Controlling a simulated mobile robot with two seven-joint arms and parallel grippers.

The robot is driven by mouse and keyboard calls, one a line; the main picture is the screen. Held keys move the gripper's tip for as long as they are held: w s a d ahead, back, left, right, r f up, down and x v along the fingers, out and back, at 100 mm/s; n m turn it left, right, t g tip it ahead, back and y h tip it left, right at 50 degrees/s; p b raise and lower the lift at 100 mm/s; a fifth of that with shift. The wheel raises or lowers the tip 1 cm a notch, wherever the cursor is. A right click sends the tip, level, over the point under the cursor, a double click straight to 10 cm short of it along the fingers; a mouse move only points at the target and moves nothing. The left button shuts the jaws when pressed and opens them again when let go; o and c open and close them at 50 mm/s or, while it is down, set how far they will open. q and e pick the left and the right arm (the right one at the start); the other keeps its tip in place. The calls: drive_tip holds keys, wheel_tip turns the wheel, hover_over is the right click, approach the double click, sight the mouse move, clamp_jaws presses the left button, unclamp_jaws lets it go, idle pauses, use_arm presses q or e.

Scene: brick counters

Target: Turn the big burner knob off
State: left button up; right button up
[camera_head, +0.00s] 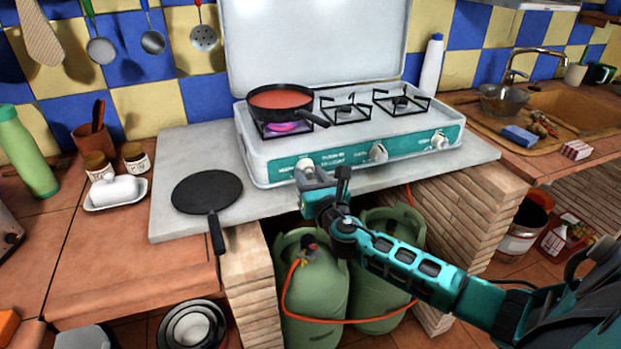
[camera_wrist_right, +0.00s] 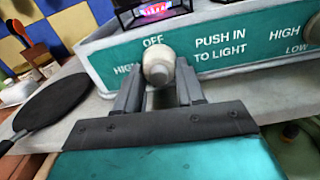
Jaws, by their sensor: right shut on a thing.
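The portable stove (camera_head: 350,148) stands on the grey slab with its lid raised. Its leftmost knob (camera_wrist_right: 158,66) is white and round, on the green panel below the word OFF; in the head view this knob (camera_head: 304,163) shows just above my right gripper. My right gripper (camera_head: 312,172) is shut on this knob, with a finger on each side of it in the right wrist view (camera_wrist_right: 160,78). The left burner above it glows pink-purple (camera_head: 283,127) under a dark pan (camera_head: 281,100) of red sauce. The middle knob (camera_head: 378,152) and right knob (camera_head: 439,141) are clear of my gripper. My left gripper is not in view.
A black flat pan (camera_head: 206,191) lies on the slab (camera_head: 170,222) left of the stove, its handle over the front edge. Green gas cylinders (camera_head: 313,290) with an orange hose stand below. A white bottle (camera_head: 431,66) stands right of the lid.

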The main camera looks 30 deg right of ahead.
drive_tip(key=m+b, duration=0.1)
drive_tip(key=m, duration=0.2)
drive_tip(key=shift+m, duration=0.3)
drive_tip(key=m, duration=0.4)
drive_tip(key=shift+a+m+b, duration=0.1)
drive_tip(key=shift+m+b, duration=0.2)
drive_tip(key=shift+b, duration=0.1)
drive_tip(key=m, duration=0.3)
drive_tip(key=shift+r+m, duration=0.1)
drive_tip(key=shift+m, duration=0.2)
drive_tip(key=m, duration=0.3)
drive_tip(key=shift+r+m, duration=0.1)
drive_tip(key=shift+m, duration=0.2)
drive_tip(key=m, duration=0.3)
drive_tip(key=shift+r+m, duration=0.1)
drive_tip(key=shift+m, duration=0.2)
drive_tip(key=m+p, duration=0.1)
drive_tip(key=m, duration=0.2)
drive_tip(key=shift+r+m, duration=0.1)
drive_tip(key=shift+m, duration=0.2)
drive_tip(key=m+p, duration=0.1)
drive_tip(key=m, duration=0.3)
drive_tip(key=shift+p, duration=0.35)
drive_tip(key=shift+m+p, duration=0.6)
drive_tip(key=shift+m, duration=1)
